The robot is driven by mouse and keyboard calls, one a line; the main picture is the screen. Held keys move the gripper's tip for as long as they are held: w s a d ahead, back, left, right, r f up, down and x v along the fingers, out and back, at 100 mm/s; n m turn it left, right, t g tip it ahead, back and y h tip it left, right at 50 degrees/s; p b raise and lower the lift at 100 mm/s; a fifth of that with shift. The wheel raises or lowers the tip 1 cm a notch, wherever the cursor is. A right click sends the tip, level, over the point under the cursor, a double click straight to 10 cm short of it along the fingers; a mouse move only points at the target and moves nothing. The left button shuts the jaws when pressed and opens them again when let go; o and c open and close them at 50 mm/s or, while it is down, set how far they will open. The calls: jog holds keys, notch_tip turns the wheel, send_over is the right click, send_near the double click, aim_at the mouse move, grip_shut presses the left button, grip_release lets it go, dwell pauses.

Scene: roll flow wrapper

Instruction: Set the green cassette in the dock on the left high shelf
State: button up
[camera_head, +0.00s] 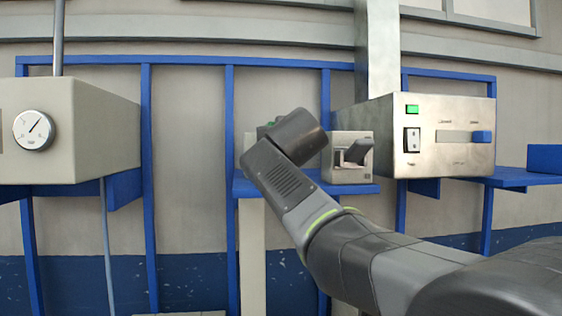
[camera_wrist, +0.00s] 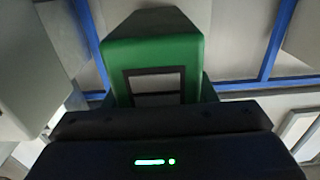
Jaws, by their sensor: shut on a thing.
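The green cassette (camera_wrist: 155,58) fills the upper middle of the wrist view, with a dark-framed pale window on its near face. My gripper (camera_wrist: 158,92) is shut on it, with dark finger parts at both sides of its lower end. In the head view only a small bit of green (camera_head: 264,130) shows behind the end of my arm, and my gripper is hidden there. A blue shelf (camera_head: 305,180) lies behind and below the arm's end.
A grey metal block with a lever (camera_head: 349,160) stands on the blue shelf right of my arm's end. A metal control box (camera_head: 440,160) is further right. A grey box with a dial (camera_head: 95,130) is at left. Blue posts stand along the wall.

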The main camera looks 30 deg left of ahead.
jog(key=shift+f+b, duration=0.55)
jog(key=shift+f, duration=1.4)
jog(key=shift+f, duration=0.2)
jog(key=o, duration=1.2)
jog(key=shift+r, duration=0.1)
jog(key=shift+r, duration=0.15)
jog(key=b+v, duration=0.4)
jog(key=v, duration=0.8)
